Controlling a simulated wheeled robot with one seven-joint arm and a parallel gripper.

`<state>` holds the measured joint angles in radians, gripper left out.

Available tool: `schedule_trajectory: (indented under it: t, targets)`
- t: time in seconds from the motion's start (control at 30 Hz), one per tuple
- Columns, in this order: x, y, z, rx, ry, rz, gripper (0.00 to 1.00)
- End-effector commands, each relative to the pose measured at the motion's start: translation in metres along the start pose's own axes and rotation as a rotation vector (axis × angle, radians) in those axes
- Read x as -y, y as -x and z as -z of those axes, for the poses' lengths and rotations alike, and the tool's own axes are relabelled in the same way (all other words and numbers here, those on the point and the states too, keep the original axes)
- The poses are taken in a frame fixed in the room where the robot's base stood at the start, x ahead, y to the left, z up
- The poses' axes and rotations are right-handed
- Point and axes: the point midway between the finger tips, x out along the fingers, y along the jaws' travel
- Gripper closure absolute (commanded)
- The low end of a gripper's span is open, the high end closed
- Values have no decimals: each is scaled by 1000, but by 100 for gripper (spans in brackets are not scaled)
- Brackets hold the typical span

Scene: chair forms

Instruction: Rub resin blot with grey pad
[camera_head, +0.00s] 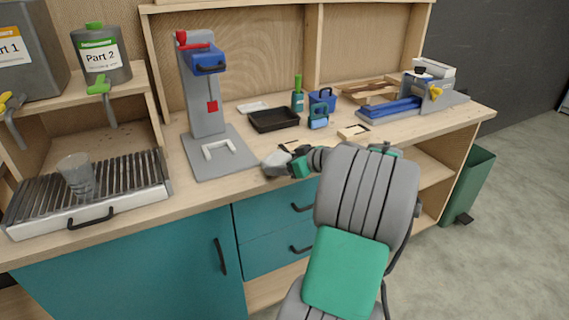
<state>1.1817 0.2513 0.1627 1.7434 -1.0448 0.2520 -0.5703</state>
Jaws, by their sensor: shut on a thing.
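My gripper (279,164) is at the front edge of the workbench, at the end of my grey and green arm. A pale grey piece shows at its tip. It is small and partly covered, so I cannot tell for sure that it is the grey pad. A small dark-marked wooden piece (293,146) lies just behind the gripper, partly hidden by my arm. Another pale wooden piece (354,132) with a dark mark lies further right. I cannot make out which mark is the resin blot.
A grey stand with a blue head (207,110) stands left of the gripper. A black tray (274,119), a green bottle (298,97) and blue containers (319,112) are behind it. A slatted unit (120,186) with a clear cup (77,176) is at left. A blue clamp device (395,107) is at right.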

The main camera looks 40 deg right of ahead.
Motion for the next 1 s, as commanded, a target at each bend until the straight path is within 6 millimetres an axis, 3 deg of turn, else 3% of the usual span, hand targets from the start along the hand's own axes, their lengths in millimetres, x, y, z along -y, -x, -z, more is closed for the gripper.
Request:
schedule_trajectory:
  t: [1.0]
  targets:
    - [-1, -11, -14, 0, 1, 0, 93]
